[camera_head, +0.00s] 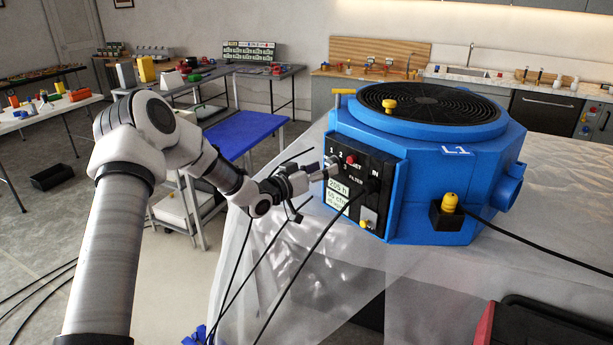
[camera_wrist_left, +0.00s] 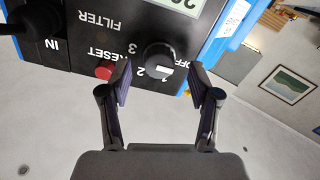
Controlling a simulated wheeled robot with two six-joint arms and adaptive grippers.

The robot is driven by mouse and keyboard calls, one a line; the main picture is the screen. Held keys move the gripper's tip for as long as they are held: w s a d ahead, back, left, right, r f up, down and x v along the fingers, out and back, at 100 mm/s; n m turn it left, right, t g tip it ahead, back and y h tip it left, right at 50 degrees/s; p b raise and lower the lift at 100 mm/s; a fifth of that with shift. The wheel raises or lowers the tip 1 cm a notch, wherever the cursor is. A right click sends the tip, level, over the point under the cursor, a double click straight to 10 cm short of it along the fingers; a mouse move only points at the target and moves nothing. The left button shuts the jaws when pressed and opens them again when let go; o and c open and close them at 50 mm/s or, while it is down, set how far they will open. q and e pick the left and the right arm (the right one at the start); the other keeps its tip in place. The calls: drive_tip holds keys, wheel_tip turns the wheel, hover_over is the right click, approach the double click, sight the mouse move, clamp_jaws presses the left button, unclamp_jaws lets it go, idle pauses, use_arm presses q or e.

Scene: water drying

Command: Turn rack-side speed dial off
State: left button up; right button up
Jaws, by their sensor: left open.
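The blue drying machine (camera_head: 450,190) stands on a plastic-covered table. Its black control panel (camera_head: 378,200) faces my left arm. The dark round speed dial (camera_wrist_left: 159,57) shows in the left wrist view, upside down, with OFF, 1, 2 and 3 around it. Its white mark sits near the 1; the exact setting is hard to tell. My left gripper (camera_wrist_left: 160,82) is open, its fingers apart on either side of the dial and just short of it. In the head view, the gripper (camera_head: 322,172) is at the panel's upper left and largely covers the dial. My right gripper is out of view.
A red RESET button (camera_wrist_left: 104,72) is close beside one finger. A black plug (camera_wrist_left: 35,22) with a cable is in the IN socket. Several cables hang in front of the panel. A blue-topped table (camera_head: 240,132) stands behind my left arm.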

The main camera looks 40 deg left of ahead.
use_arm(q)
drive_tip(key=s+a, duration=0.1)
drive_tip(key=s, duration=0.8)
drive_tip(key=shift+s+a, duration=0.2)
drive_tip(key=shift+a, duration=0.2)
drive_tip(key=shift+a, duration=0.1)
